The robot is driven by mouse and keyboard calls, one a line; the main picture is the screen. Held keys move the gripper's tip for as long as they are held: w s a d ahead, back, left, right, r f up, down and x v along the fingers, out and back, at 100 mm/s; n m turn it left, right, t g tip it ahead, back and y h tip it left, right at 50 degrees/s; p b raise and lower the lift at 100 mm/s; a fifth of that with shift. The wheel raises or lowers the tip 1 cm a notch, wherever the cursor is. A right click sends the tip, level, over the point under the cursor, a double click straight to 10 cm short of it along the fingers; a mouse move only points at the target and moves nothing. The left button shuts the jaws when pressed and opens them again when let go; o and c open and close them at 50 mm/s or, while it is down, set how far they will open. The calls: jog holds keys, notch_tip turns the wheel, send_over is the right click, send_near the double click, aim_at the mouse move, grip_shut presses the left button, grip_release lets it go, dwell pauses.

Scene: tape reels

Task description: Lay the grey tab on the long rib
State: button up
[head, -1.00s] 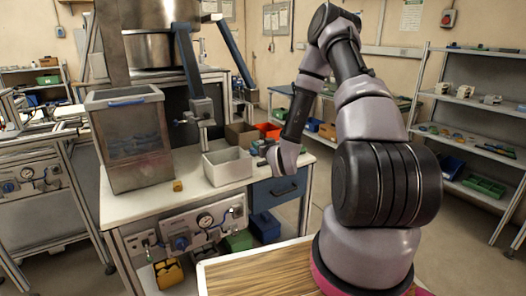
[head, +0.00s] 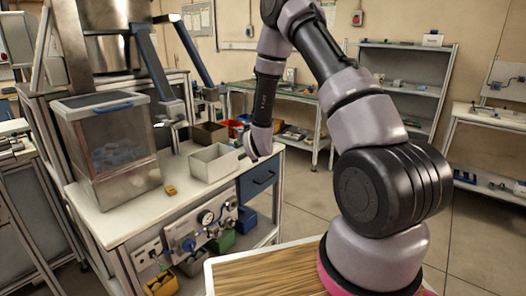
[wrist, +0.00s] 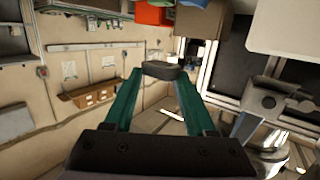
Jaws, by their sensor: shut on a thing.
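The grey tab (wrist: 161,70) is a small dark grey block with rounded edges. It sits between the tips of my gripper (wrist: 160,76) in the wrist view. The two green fingers are shut on it, one at each side, and it is held in the air. In the head view my arm reaches out over the right end of the workbench, and its fingers are hidden or too small to make out. I cannot pick out the long rib in either view.
Brown and red bins stand behind the box. Shelves (head: 405,85) stand at the back right. Open floor lies right of the bench.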

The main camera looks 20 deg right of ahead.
send_over(245, 160)
notch_tip(245, 160, down, 5)
jog(key=shift+r, duration=0.15)
jog(key=shift+a+f, duration=0.1)
jog(key=shift+f, duration=2.4)
jog(key=shift+f, duration=0.2)
jog(key=o, duration=1)
jog(key=shift+r, duration=0.1)
